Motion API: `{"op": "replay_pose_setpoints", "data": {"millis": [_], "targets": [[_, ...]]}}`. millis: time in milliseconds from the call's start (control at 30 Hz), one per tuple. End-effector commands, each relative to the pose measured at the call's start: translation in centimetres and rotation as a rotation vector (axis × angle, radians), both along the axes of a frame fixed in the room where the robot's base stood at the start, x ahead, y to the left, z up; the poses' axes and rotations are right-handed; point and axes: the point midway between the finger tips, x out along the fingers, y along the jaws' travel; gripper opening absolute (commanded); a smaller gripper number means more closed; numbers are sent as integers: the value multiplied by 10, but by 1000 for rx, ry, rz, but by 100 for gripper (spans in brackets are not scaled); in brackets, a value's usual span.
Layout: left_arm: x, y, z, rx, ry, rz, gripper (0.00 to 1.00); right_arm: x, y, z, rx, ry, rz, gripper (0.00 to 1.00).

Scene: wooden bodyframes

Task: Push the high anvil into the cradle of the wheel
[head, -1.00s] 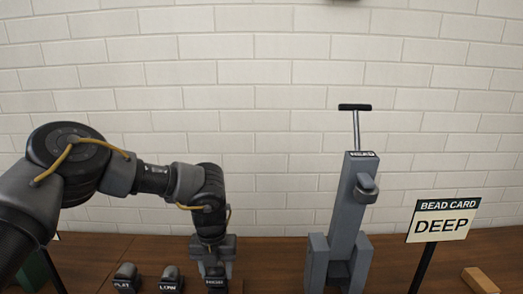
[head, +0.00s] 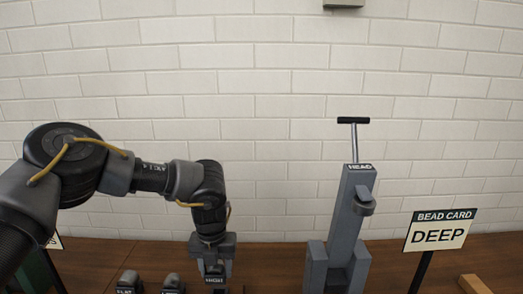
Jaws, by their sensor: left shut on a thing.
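The high anvil (head: 215,280) is a dark grey block with a small label, at the bottom of the head view. My left gripper (head: 213,262) points down from above and is shut on it. The anvil's lower part is cut off by the picture edge. The wheel (head: 348,215) is a tall grey frame to the right, with a label reading HEAD, a T-handle on top and a round upper wheel on its side. The cradle (head: 339,278) lies low between its two side blocks and is partly cut off. My right gripper is out of view.
The flat anvil (head: 129,282) and low anvil (head: 172,284) stand left of my gripper. A bead card sign (head: 439,231) reading DEEP stands on a post at the right. A wooden block (head: 475,285) lies near it. Bare bench (head: 270,260) lies between gripper and wheel.

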Motion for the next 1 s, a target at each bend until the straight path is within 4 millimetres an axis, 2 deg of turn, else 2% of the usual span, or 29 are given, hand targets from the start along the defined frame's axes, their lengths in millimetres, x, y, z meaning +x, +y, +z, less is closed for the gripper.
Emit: {"op": "replay_pose_setpoints", "data": {"millis": [1000], "targets": [[1,-1,10,-2,-2,1,7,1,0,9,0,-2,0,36]]}}
